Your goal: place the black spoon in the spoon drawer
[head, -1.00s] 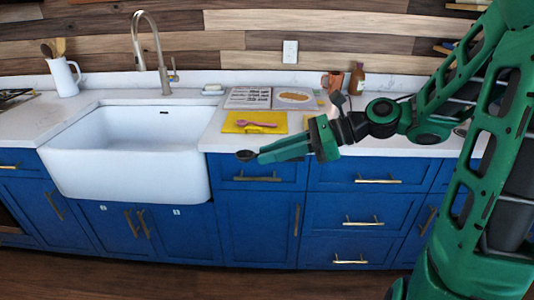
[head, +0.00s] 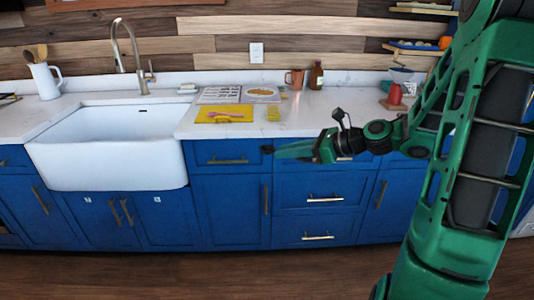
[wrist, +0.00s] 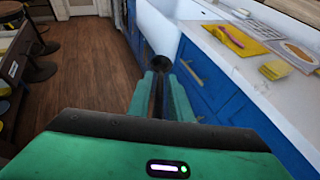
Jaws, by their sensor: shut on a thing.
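The black spoon (wrist: 161,63) is pinched between the fingertips of my gripper (wrist: 160,82), with its dark round bowl showing beyond the tips in the wrist view. In the head view my gripper (head: 284,151) points left, shut, in front of the blue drawer fronts, with the dark spoon bowl (head: 268,149) at its tip. The spoon's handle is mostly hidden by the fingers. A shut blue drawer (head: 215,151) with a brass handle is below the counter right of the sink. More shut drawers (head: 310,187) are to its right. I cannot tell which is the spoon drawer.
The white counter (head: 300,118) carries a yellow cloth (head: 207,118) with a pink utensil (head: 225,114), an open book (head: 220,95), an orange cup (head: 294,79) and a brown bottle (head: 316,75). A white sink (head: 105,165) is at left. The wooden floor in front is clear.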

